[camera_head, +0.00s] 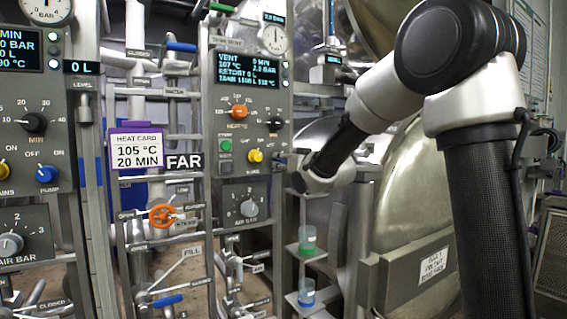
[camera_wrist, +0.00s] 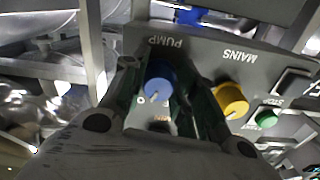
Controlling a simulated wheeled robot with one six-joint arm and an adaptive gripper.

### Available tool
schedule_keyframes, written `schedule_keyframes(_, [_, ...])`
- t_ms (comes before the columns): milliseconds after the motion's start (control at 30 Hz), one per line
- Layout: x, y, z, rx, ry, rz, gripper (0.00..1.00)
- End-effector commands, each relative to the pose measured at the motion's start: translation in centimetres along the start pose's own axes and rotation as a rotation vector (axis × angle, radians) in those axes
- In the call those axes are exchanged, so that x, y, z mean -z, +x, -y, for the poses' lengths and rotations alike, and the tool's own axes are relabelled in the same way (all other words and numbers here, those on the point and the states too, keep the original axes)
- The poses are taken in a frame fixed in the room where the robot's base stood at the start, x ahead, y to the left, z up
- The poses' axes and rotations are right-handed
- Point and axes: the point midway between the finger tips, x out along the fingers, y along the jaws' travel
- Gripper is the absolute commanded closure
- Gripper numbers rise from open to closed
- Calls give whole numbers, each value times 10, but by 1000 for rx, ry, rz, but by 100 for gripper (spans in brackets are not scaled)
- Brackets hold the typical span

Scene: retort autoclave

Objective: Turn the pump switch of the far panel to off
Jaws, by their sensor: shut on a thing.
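The far panel (camera_head: 246,86) is the grey box in the middle of the head view, beside the FAR label (camera_head: 184,162). Its pump switch is a blue knob (camera_wrist: 158,78) under the upside-down PUMP label in the wrist view. My gripper (camera_wrist: 158,100) is shut on this knob, one finger on each side. In the head view my gripper (camera_head: 283,161) reaches the panel's lower right and hides the knob. A pale pointer mark shows on the knob's lower edge in the wrist view, but I cannot read its position surely.
A yellow mains knob (camera_wrist: 231,100) and a green button (camera_wrist: 267,118) sit close beside the pump switch. Another panel with a blue pump knob (camera_head: 47,174) stands at the left. An orange valve wheel (camera_head: 162,215) and pipes lie below. The rounded steel vessel (camera_head: 415,200) is at the right.

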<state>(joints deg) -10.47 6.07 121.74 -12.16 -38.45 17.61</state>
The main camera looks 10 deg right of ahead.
Motion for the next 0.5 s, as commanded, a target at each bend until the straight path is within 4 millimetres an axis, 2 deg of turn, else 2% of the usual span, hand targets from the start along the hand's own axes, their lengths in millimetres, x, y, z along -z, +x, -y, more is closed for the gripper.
schedule_keyframes(500, [0,0,-2,0,-461,1,95])
